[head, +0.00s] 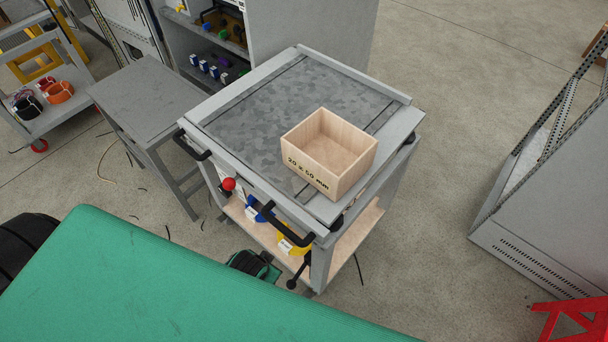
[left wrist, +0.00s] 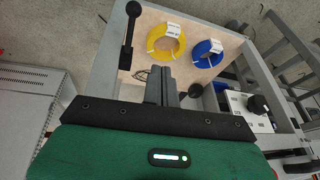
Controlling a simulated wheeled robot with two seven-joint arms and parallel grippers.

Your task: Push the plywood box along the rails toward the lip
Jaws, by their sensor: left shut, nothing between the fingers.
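The plywood box (head: 328,155), open on top and marked "20 x 50 mm", stands upright on the galvanised top of the grey cart (head: 255,110). It is near the right front corner, over the right one of two dark lines that look like the rails. A raised grey lip (head: 360,76) runs along the far edge. My left gripper (left wrist: 160,73) is shut and empty in the left wrist view, beside the cart's lower shelf (left wrist: 205,22). The box is not in that view. My right gripper is not in view.
Two black handles (head: 290,228) and a red knob (head: 228,184) are on the cart's near side. A yellow coil (left wrist: 166,41) and a blue coil (left wrist: 207,53) lie on the shelf. A grey table (head: 150,95) stands left of the cart. The top left of the box is clear.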

